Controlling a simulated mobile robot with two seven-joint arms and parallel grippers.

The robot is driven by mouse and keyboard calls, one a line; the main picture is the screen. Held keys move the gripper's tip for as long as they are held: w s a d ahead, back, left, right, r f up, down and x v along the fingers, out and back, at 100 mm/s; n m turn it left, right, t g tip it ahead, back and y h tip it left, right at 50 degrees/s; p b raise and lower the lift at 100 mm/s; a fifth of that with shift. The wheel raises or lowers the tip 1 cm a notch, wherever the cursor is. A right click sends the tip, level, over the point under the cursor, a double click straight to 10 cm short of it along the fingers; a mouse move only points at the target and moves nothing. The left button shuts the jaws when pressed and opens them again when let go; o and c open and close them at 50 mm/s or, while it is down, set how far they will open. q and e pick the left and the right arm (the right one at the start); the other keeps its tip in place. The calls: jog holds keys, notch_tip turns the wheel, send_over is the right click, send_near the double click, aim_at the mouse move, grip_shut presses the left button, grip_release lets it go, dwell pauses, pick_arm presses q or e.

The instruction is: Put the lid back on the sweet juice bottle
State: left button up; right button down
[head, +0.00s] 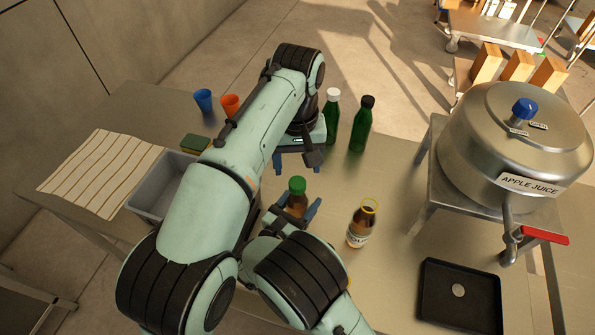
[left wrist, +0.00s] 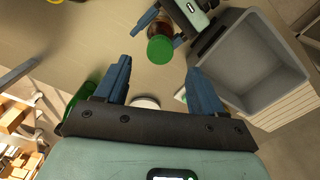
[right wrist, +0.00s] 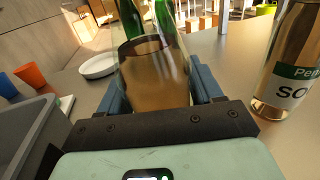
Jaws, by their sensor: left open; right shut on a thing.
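A brown glass bottle (head: 297,205) stands upright in my right gripper (head: 292,212), which is shut around its body. The right wrist view shows its amber glass (right wrist: 155,85) close up between the fingers; any label is hidden. A green lid (head: 297,184) sits at its top; I cannot tell how tightly it is seated. My left gripper (head: 299,164) is open and empty, behind and above the bottle. In the left wrist view the green lid (left wrist: 161,49) lies just beyond the open fingertips. A second bottle (head: 360,226), with a yellow rim and a "SO" label (right wrist: 300,97), stands apart to the right.
Two green bottles (head: 332,120) (head: 361,125) stand behind. A grey bin (head: 150,200), striped cloth (head: 98,172), sponge (head: 195,144), and blue and orange cups (head: 204,100) (head: 230,104) are left. A dark tray (head: 440,300) holding a pale disc and an "APPLE JUICE" vessel (head: 515,140) are right.

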pick_arm(q)
jog(key=shift+r, duration=0.95)
pick_arm(e)
jog(key=shift+c, duration=0.5)
grip_release()
pick_arm(q)
jog(key=shift+r, duration=0.1)
pick_arm(e)
jog(key=shift+r, duration=0.1)
